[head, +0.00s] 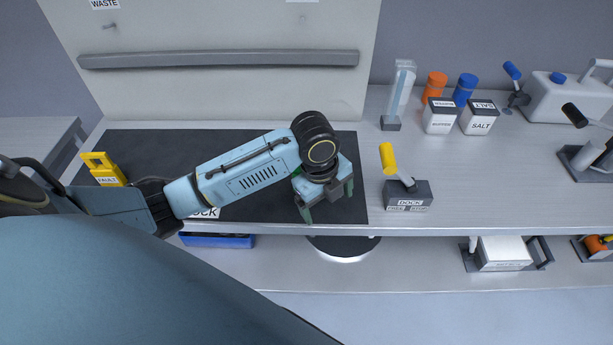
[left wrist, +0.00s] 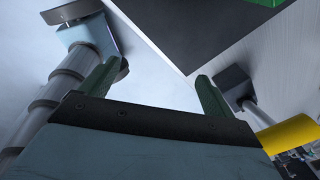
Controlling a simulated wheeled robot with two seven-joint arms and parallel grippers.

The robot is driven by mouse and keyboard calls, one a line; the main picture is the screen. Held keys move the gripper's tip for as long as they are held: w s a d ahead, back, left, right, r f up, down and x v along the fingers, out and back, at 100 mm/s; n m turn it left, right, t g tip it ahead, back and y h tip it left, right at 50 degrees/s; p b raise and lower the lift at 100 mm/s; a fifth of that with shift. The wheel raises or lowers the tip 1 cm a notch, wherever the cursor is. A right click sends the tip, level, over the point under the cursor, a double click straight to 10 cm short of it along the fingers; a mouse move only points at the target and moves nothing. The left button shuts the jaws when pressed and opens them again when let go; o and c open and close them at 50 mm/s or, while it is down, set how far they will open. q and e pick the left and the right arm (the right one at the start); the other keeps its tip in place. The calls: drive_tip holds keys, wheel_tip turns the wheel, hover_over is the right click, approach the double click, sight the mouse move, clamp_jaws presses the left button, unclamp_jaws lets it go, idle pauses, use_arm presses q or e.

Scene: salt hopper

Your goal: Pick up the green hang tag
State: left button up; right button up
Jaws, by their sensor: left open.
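A bright green piece (left wrist: 268,2), likely the green hang tag, shows at the top edge of the left wrist view, on the dark mat and cut off by the frame. In the head view only a green sliver shows beside my left gripper, and the wrist hides the rest. My left gripper (head: 328,203) is open with nothing between its dark green fingers. It hangs over the front right part of the black mat (head: 250,145). In the left wrist view the open fingers (left wrist: 161,72) point past the bench's front edge, apart from the green piece.
A yellow fault tag (head: 108,172) is at the mat's left. Buffer (head: 440,118) and salt (head: 480,120) containers stand farther right. A blue tray (head: 217,241) is below the bench top.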

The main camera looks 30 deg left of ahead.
use_arm(q)
drive_tip(key=w+a+r+m, duration=0.2)
drive_tip(key=a+r, duration=0.1)
drive_tip(key=w+a+r+m+y, duration=0.1)
drive_tip(key=w+a+r+m, duration=0.1)
drive_tip(key=a+r, duration=0.1)
drive_tip(key=w+a+r+m+g, duration=0.1)
drive_tip(key=w+a+r+m, duration=0.1)
drive_tip(key=a+r+m, duration=0.1)
drive_tip(key=shift+w+a+r+y, duration=0.3)
drive_tip(key=shift+w+r, duration=0.1)
drive_tip(key=shift+r, duration=0.15)
drive_tip(key=shift+m, duration=0.3)
drive_tip(key=f, duration=0.7)
drive_tip(key=shift+w+a+f, duration=0.1)
drive_tip(key=shift+a, duration=0.1)
drive_tip(key=shift+s+d+f, duration=0.15)
drive_tip(key=shift+f, duration=1.25)
drive_tip(key=shift+s+d+f, duration=0.1)
drive_tip(key=shift+s+f, duration=0.05)
drive_tip(key=shift+f, duration=1.2)
drive_tip(key=c, duration=1.1)
